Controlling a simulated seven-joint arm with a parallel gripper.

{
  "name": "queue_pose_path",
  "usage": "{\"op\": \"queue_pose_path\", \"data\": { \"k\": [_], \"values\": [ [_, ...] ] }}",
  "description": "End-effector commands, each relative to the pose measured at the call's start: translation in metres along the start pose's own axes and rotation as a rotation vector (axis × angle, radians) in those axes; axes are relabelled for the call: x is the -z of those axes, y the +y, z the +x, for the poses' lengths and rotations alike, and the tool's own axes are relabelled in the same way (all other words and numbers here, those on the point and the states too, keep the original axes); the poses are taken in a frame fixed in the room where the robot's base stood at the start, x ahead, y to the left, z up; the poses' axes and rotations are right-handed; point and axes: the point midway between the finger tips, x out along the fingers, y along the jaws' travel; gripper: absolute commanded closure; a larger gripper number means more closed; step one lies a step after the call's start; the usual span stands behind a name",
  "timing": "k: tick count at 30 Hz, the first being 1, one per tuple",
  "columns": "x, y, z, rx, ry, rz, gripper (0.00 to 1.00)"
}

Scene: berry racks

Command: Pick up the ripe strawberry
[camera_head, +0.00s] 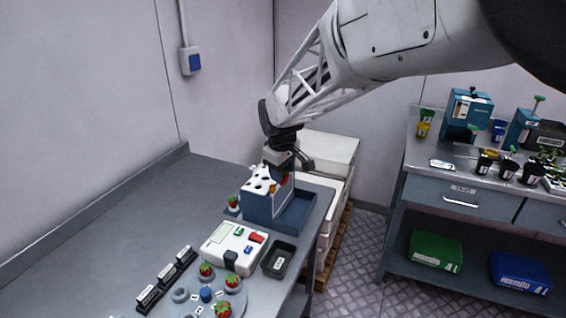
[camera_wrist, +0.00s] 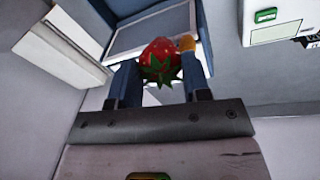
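A red strawberry with a green leafy cap sits between the two fingers of my gripper (camera_wrist: 160,76) in the wrist view (camera_wrist: 160,53). One finger is on each side of the berry, close to it. I cannot tell whether they press on it. In the head view my gripper (camera_head: 292,162) is over the blue rack (camera_head: 258,208), which has a white top with holes (camera_head: 258,180). A small red berry shows just below the fingers there. An orange berry (camera_wrist: 187,43) is beside the red one in the wrist view.
Near the rack are a white device (camera_head: 222,240), a black tray (camera_head: 279,260) and a round holder with several strawberries (camera_head: 223,309). Another strawberry (camera_head: 233,202) stands left of the rack. The left of the grey table (camera_head: 120,225) is clear.

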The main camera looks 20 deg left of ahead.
Motion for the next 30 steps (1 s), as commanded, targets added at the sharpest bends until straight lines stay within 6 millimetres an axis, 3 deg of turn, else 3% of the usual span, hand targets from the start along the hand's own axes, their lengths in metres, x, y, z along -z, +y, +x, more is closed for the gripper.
{"op": "queue_pose_path", "data": {
  "k": [12,30],
  "values": [
    [-0.025,-0.018,-0.008,0.001,-0.001,0.000,0.61],
    [-0.026,-0.020,-0.008,0.000,-0.001,0.000,0.61]
  ]
}}
